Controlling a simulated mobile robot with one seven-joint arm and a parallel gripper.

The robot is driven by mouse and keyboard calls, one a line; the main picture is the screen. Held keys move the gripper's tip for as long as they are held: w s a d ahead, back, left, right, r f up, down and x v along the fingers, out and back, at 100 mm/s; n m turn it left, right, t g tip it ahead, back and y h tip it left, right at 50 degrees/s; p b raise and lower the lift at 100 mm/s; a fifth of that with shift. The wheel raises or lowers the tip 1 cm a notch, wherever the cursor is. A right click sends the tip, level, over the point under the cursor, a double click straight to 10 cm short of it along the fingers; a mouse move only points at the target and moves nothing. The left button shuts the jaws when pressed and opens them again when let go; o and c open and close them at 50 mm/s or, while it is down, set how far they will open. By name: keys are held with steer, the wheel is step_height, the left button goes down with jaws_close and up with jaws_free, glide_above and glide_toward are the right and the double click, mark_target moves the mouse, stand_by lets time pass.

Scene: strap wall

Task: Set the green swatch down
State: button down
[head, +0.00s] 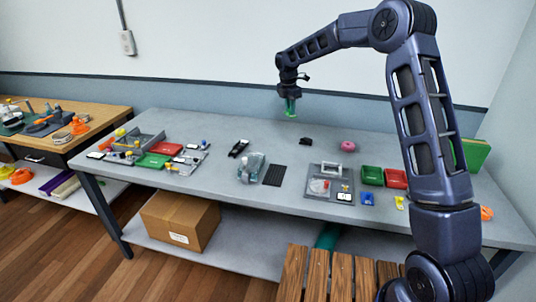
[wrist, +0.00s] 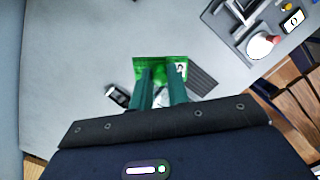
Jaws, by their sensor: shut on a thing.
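The green swatch (head: 290,113) hangs below my gripper (head: 290,99) in the head view, above the back part of the grey table (head: 225,183). In the wrist view the swatch (wrist: 148,62) is a bright green flat piece with a small pale and dark mark near its right end. It lies across the tips of the two dark green fingers of my gripper (wrist: 160,74), which is shut on it. The fingers hide part of it. The swatch looks clear of the table top.
A black striped pad (head: 274,175), a clear bulky item (head: 251,167) and a black tool (head: 238,148) lie mid-table. A small black object (head: 305,141) and a pink ring (head: 348,146) lie right of the swatch.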

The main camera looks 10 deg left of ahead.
steer(key=n, duration=0.1)
glide_above(268, 152)
steer(key=f, duration=2.1)
steer(key=shift+s+f, duration=0.2)
steer(key=shift+f, duration=0.15)
steer(key=c, duration=1.4)
jaws_free()
steer(key=shift+o, duration=0.2)
step_height(268, 152, up, 12)
steer(key=s, duration=0.1)
steer(key=shift+a, duration=0.45)
steer(key=shift+s, duration=0.1)
